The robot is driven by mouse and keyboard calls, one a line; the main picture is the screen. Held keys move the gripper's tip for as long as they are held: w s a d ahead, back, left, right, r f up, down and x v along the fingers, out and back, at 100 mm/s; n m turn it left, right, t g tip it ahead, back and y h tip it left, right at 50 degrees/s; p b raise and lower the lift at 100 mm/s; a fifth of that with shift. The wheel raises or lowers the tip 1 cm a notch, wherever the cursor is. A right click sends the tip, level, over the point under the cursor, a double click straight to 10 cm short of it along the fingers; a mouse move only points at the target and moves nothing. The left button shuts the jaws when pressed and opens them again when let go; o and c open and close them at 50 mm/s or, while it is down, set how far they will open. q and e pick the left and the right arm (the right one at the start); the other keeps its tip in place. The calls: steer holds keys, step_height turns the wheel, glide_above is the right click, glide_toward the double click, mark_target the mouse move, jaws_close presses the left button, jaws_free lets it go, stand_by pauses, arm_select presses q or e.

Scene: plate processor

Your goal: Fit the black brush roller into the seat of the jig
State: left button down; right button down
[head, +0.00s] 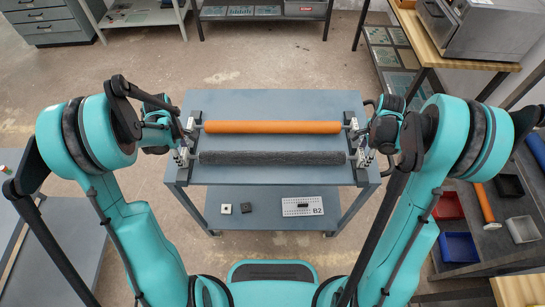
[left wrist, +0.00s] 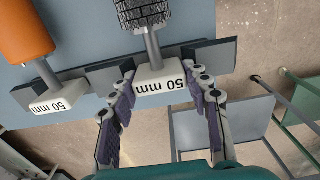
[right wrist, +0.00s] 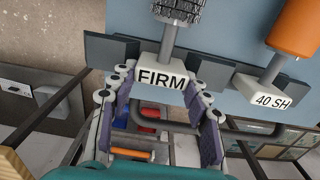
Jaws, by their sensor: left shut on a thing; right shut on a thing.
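The black brush roller (head: 272,158) lies level across the front of the blue-grey table, with a white block at each end. My left gripper (head: 180,146) is shut on its left end block (left wrist: 162,84), marked "50 mm". My right gripper (head: 365,148) is shut on its right end block (right wrist: 162,77), marked "FIRM". Dark upright plates, apparently the jig's end supports (left wrist: 218,57), flank the block in the left wrist view, and similar plates (right wrist: 112,51) show in the right wrist view. I cannot tell whether the roller rests in the seat or sits just above it.
An orange roller (head: 272,127) lies parallel behind the black one, its end blocks marked "50 mm" and "40 SH". The table's (head: 265,105) back strip is clear. A lower shelf holds small blocks and a "B2" plate (head: 302,206). A side bench (head: 490,225) with bins stands right.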

arm_select(q)
steer(key=shift+r, duration=0.1)
arm_select(e)
steer(key=shift+r, duration=0.1)
